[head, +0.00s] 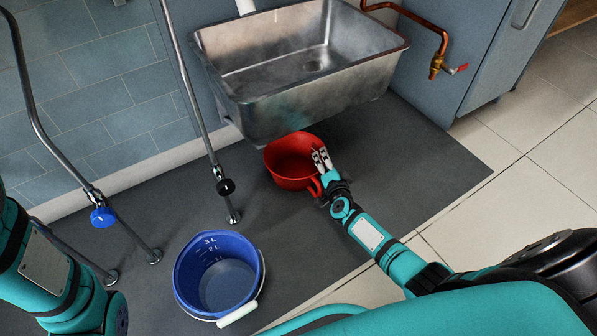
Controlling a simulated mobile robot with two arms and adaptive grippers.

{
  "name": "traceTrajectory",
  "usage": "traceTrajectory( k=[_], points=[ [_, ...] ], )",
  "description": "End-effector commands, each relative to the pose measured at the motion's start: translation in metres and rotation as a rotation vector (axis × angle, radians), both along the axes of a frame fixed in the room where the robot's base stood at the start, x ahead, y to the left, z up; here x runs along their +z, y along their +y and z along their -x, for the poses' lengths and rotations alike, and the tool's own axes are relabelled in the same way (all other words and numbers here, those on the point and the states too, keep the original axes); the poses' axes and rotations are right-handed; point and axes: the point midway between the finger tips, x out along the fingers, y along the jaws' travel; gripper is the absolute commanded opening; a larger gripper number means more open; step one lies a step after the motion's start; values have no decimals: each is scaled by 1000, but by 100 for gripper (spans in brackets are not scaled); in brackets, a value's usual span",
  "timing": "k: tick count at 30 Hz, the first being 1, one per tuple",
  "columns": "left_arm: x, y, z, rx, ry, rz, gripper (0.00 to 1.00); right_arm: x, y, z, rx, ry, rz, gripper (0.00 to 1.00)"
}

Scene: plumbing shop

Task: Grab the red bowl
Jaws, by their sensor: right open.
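The red bowl (288,165) sits on the dark mat below the front edge of the metal sink. It has a handle at its lower right side. My right gripper (321,158) is at the bowl's right rim, with its light fingertips by the edge and its body above the handle. It is open; whether the fingers touch the rim cannot be told. My left arm shows at the lower left, but its gripper is out of the picture.
A metal sink (300,100) overhangs the bowl. A blue bucket (218,277) with a white handle stands in front. Metal pipes with a blue valve (102,217) and a black valve (226,187) rise at left. The dark mat (420,165) is clear at right.

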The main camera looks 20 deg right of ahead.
Motion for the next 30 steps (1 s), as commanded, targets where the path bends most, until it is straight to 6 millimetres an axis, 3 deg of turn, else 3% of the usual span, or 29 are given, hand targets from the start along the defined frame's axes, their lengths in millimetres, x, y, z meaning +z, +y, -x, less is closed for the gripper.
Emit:
traceTrajectory(
  k=[3,14,30],
  points=[
    [1,0,0,0,-1,0,75,1,0,0,0,0,0,45],
    [1,0,0,0,0,0,75,1,0,1,0,0,0,0],
    [3,0,0,0,1,0,75,3,0,0,-1,-2,-1,0]
  ],
)
